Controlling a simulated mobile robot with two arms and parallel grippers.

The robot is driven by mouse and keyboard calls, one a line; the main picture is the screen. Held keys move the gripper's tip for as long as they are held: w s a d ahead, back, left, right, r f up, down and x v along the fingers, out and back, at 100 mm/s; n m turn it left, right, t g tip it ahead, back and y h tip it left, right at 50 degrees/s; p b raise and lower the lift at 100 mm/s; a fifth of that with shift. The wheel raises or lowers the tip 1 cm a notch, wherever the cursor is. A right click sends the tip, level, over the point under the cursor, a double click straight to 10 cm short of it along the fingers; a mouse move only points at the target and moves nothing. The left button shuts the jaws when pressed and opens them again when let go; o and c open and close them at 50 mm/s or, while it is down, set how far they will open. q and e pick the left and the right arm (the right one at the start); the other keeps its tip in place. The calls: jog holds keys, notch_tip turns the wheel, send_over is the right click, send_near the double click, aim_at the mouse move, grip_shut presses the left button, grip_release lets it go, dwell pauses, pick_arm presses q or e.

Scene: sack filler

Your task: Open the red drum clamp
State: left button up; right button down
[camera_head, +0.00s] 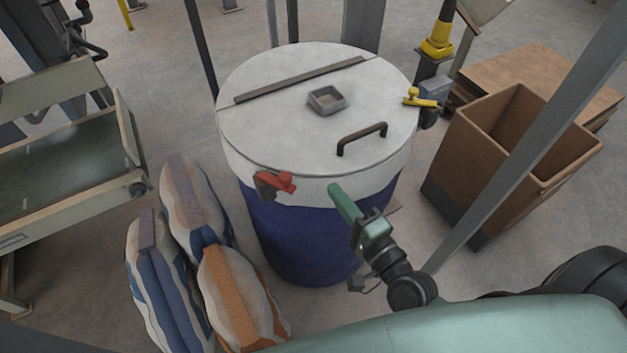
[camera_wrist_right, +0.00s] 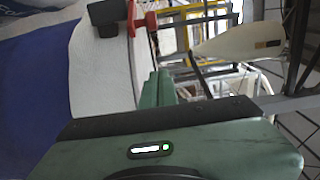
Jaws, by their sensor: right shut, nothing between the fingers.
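The red drum clamp (camera_head: 276,182) sits on the front rim of the drum (camera_head: 305,240), which is blue below with a white top band and lid. In the right wrist view the clamp (camera_wrist_right: 165,14) shows at the top, with its dark base on the white band. My right gripper (camera_head: 335,188) is green, shut and empty. It is in front of the white band, to the right of the clamp and apart from it. In the right wrist view its fingers (camera_wrist_right: 157,88) point up toward the clamp. My left gripper is not in view.
A yellow clamp (camera_head: 420,99) is on the drum's right rim. The lid (camera_head: 250,130) has a dark handle (camera_head: 362,138). Striped sacks (camera_head: 215,290) lie at the drum's left. A brown bin (camera_head: 485,160) and a grey post (camera_head: 530,130) stand at the right.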

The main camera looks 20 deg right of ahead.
aim_at(275, 177)
jog(key=p+x, duration=0.3)
jog(key=x, duration=0.7)
jog(key=s+a, duration=0.1)
jog(key=s+a+p, duration=0.1)
jog(key=a, duration=0.1)
jog(key=shift+s+a, duration=0.25)
jog(key=shift+s, duration=0.1)
jog(key=shift+f, duration=0.1)
jog(key=shift+s+a, duration=0.55)
jog(key=shift+a, duration=0.05)
jog(key=shift+f, duration=0.1)
